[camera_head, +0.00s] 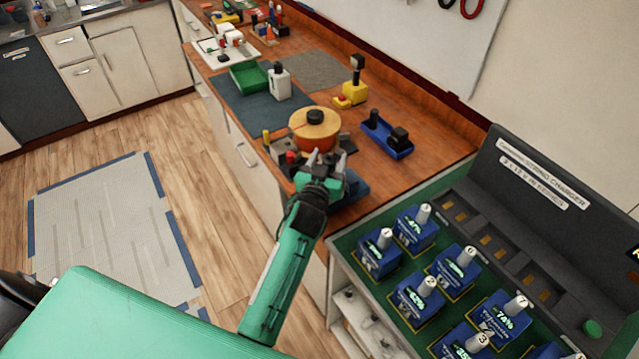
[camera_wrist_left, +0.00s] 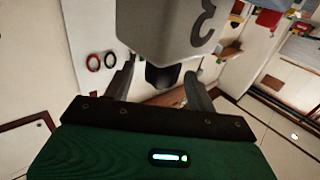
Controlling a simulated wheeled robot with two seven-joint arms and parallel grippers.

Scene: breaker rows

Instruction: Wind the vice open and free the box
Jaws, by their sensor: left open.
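My left gripper (camera_head: 326,158) is open at the near side of an orange disc (camera_head: 330,132) with a black knob (camera_head: 315,117) on top. Dark and grey parts (camera_head: 279,152) with a red piece (camera_head: 291,157) stand beside the disc; this looks like the vice, partly hidden by my gripper. In the left wrist view the open fingers (camera_wrist_left: 160,88) frame a black knob (camera_wrist_left: 162,76) under a large grey block (camera_wrist_left: 170,32) marked "3". I cannot tell whether that block is the clamped box. I cannot make out the jaw gap. My right gripper is not in view.
A blue tray (camera_head: 374,140) lies right of the disc. A grey block with a black top (camera_head: 279,84) and a green bin (camera_head: 248,76) stand behind. At front right is a charger (camera_head: 520,190) with several blue batteries. A dark mat (camera_head: 250,108) has bare room.

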